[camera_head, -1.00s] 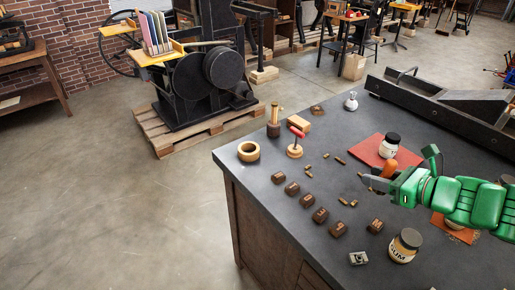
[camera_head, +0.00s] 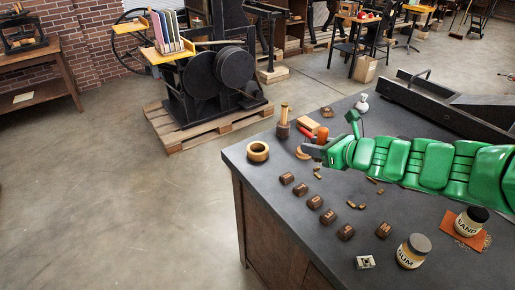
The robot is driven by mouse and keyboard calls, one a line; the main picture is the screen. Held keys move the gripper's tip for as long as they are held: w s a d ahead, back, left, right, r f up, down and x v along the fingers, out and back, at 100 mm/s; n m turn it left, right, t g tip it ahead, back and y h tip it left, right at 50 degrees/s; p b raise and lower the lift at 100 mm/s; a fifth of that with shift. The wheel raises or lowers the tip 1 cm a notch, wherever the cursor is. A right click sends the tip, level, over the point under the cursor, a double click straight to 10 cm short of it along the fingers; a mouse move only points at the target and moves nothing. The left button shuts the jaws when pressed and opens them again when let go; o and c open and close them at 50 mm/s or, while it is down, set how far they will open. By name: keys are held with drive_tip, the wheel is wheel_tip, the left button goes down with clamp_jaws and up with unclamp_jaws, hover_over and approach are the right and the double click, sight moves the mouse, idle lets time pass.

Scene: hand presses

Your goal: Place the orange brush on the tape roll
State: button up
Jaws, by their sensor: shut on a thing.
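The tape roll (camera_head: 258,158) is a tan ring lying flat near the far left corner of the dark workbench. My gripper (camera_head: 312,147) is at the end of the green arm, to the right of the roll and above the bench. It is shut on the orange brush (camera_head: 322,134), whose rounded orange part shows above the fingers. The rest of the brush is hidden by the gripper. The brush and the roll are apart.
A red-handled tool (camera_head: 306,134) stands partly hidden behind my gripper, and a wooden-handled tool (camera_head: 283,126) stands between it and the roll. Several brown blocks (camera_head: 315,202) lie in front. Jars of gum (camera_head: 411,254) and sand (camera_head: 470,222) stand at the right.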

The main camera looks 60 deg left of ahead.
drive_tip(key=s+a, duration=0.8)
drive_tip(key=a, duration=0.2)
hover_over(259, 142)
drive_tip(key=s+d, duration=0.3)
drive_tip(key=d, duration=0.1)
drive_tip(key=shift+n+g, duration=0.3)
drive_tip(key=shift+g, duration=0.1)
drive_tip(key=shift+w+f, duration=0.2)
drive_tip(key=shift+f, duration=4.3)
drive_tip(key=shift+a+f, duration=0.15)
drive_tip(key=shift+f, duration=1.6)
drive_tip(key=o, duration=1.1)
drive_tip(key=shift+f, duration=0.1)
